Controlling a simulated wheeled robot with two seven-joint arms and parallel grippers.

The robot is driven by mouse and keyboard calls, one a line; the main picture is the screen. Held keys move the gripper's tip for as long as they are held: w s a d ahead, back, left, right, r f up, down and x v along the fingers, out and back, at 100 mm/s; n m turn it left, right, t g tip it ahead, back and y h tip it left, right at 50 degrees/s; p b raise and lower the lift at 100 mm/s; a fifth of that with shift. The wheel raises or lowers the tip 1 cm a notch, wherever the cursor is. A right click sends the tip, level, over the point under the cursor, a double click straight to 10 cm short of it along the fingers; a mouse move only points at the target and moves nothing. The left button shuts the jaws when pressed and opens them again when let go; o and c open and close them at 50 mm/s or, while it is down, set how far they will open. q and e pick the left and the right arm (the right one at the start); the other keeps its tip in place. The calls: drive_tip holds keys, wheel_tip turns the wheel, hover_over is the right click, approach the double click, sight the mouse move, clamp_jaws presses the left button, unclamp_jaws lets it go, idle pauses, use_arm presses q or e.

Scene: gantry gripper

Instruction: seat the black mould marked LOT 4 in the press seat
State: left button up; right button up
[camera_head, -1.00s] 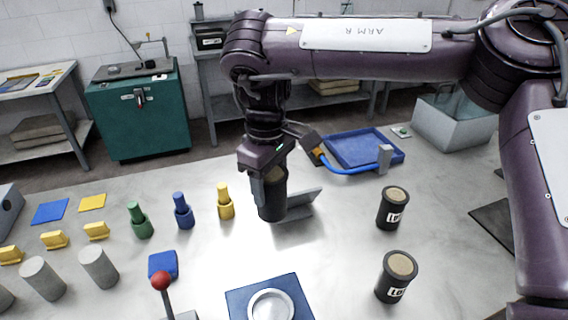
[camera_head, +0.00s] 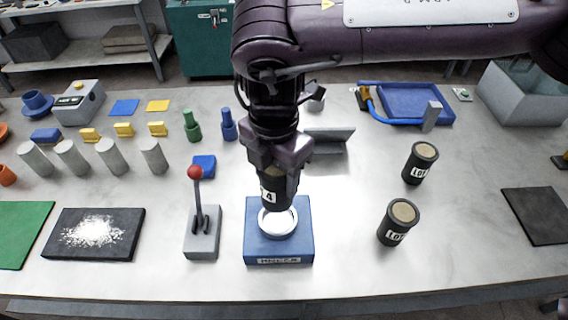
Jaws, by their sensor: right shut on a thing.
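A black mould (camera_head: 277,193) with a white label showing "4" is held in my right gripper (camera_head: 277,165), whose jaws are shut on its upper part. The mould hangs slightly tilted over the press seat (camera_head: 278,245), a blue block with a round pale metal recess. Its lower end overlaps the back of the recess in the head view. I cannot tell whether it touches. Two other black moulds with tan tops stand to the right, one farther back (camera_head: 420,162) and one nearer (camera_head: 398,222); their label numbers are not clearly readable. My left gripper is not in view.
A grey lever box (camera_head: 202,244) with a red-knobbed lever stands just left of the seat. A grey angled bracket (camera_head: 330,138) is behind the gripper. A dark mat with white powder (camera_head: 60,247) lies left. Bare table lies between the seat and the right-hand moulds.

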sight(277, 201)
drive_tip(key=shift+w, duration=0.1)
drive_tip(key=shift+f+b, duration=2.15)
drive_tip(key=shift+f, duration=0.75)
drive_tip(key=shift+f+b, duration=0.95)
drive_tip(key=shift+f, duration=0.5)
drive_tip(key=o, duration=1.2)
drive_tip(key=shift+c, duration=0.2)
wheel_tip(277, 201, up, 8)
drive_tip(key=shift+f, duration=0.1)
